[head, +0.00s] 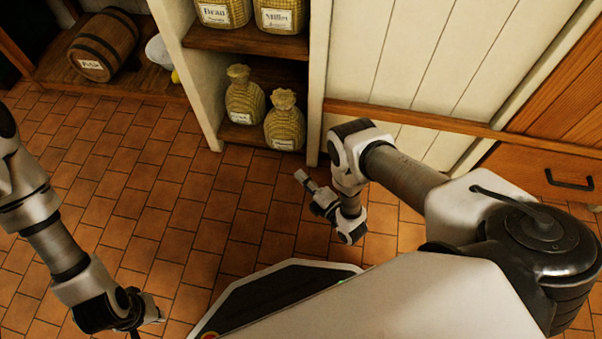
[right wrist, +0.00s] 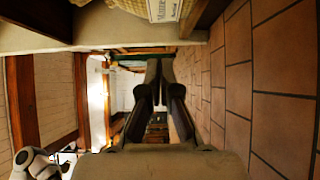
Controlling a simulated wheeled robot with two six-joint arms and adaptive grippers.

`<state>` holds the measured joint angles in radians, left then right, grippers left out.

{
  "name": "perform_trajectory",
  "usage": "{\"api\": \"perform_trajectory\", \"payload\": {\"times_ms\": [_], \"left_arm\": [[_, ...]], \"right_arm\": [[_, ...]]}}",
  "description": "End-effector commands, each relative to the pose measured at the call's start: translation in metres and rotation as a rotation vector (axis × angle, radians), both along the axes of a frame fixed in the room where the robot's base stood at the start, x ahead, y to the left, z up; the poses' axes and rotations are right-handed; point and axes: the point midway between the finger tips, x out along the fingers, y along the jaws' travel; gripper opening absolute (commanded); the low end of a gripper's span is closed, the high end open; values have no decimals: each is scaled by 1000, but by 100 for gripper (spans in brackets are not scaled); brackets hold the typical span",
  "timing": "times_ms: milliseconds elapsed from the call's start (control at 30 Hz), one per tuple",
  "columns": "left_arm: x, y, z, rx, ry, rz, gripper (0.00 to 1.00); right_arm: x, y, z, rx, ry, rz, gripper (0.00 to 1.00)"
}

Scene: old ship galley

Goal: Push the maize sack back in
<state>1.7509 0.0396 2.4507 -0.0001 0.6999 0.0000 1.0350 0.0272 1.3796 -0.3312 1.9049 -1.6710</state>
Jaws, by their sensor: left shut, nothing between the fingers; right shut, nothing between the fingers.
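The maize sack (head: 284,124) is a woven, tied sack with a white label, standing upright at the front edge of the lowest shelf. It sits further forward than the sack beside it. In the right wrist view, part of a labelled sack (right wrist: 163,9) shows at the top edge, its label partly cut off. My right gripper (head: 302,178) is shut and empty, in front of the shelf and just below the sack in the picture, apart from it. It also shows shut in the right wrist view (right wrist: 155,72). My left gripper (head: 153,310) is shut and empty, low over the floor at left.
Another sack (head: 244,98) stands left of the maize sack on the lowest shelf (head: 245,133). Bran (head: 222,12) and millet (head: 281,14) sacks stand on the shelf above. White uprights flank the shelves. A barrel (head: 103,46) lies at far left. The tiled floor between is clear.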

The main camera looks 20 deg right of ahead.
Motion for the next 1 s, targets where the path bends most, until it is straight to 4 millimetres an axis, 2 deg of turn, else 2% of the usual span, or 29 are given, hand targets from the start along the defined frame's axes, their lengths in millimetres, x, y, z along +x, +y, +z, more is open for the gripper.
{"api": "perform_trajectory", "payload": {"times_ms": [33,333,500,633,1000], "left_arm": [[0,0,-9,0,0,0,0],[0,0,-41,0,0,1,0],[1,1,-56,0,-3,5,0],[1,1,-59,1,-4,6,0],[2,1,-59,1,-4,7,0]], "right_arm": [[10,4,-4,1,-4,1,0],[74,23,-5,3,-2,2,0],[98,8,-4,1,0,-2,0],[107,4,-2,2,3,0,0],[110,2,-1,2,3,0,0]]}}
